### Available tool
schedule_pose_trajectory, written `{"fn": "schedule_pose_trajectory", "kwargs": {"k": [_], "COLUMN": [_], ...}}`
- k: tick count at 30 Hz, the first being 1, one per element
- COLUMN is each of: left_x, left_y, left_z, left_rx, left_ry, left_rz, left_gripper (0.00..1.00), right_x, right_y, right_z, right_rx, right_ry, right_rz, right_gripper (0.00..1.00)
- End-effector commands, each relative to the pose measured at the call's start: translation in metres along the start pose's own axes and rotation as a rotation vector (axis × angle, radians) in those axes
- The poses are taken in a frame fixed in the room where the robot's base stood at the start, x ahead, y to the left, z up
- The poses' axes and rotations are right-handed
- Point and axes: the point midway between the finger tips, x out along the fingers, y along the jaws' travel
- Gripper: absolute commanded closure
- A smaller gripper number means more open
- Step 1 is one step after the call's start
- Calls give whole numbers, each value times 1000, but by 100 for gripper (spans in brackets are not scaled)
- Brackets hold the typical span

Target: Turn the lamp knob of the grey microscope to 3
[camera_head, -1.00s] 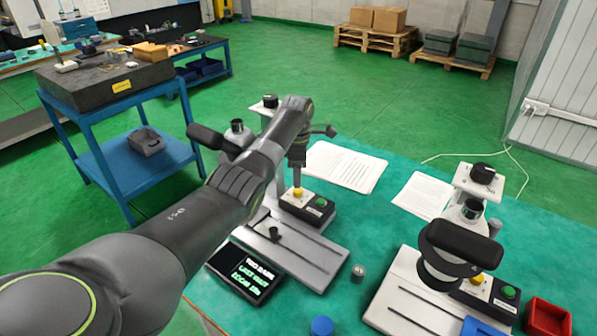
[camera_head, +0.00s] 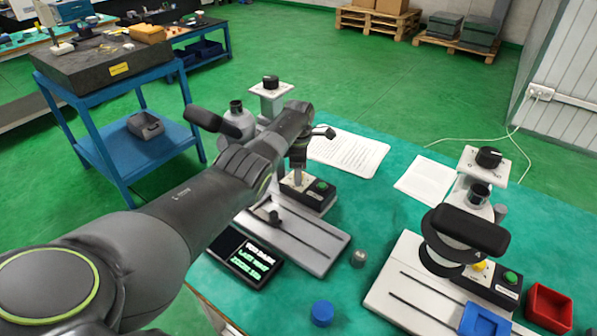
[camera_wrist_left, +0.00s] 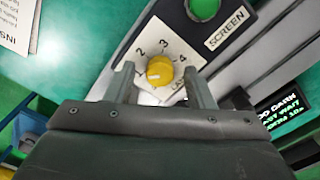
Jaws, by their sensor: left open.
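The grey microscope (camera_head: 295,238) stands left on the green table, with a black control box (camera_head: 318,198) at its column. Its yellow lamp knob (camera_wrist_left: 160,70) shows in the left wrist view on a white dial marked 1 to 4; a pale mark is on its lower left side, but I cannot tell the exact setting. My left gripper (camera_head: 298,181) points down over the box and hides the knob in the head view. In the left wrist view its open fingers (camera_wrist_left: 160,88) stand either side of the knob, with gaps. My right gripper is out of view.
A second, white microscope (camera_head: 420,285) with its own yellow knob stands right. A dark display (camera_head: 243,257) reading "TOO DARK" lies at the front left. A green button (camera_wrist_left: 203,8) sits beside the dial. A blue cap (camera_head: 322,313) and red bin (camera_head: 549,305) are near the front.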

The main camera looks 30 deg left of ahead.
Motion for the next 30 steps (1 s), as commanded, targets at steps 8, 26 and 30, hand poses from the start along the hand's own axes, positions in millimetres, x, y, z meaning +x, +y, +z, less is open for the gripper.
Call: {"fn": "schedule_pose_trajectory", "kwargs": {"k": [8,26,30], "left_x": [0,-1,-1], "left_y": [0,0,0], "left_z": [0,0,0], "left_rx": [0,46,118], "left_ry": [0,0,0], "left_rz": [0,0,0], "left_gripper": [60,96,96], "right_x": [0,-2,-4], "right_y": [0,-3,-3], "right_z": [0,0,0], "right_rx": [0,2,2], "right_ry": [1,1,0], "right_rz": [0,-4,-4], "right_gripper": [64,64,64]}}
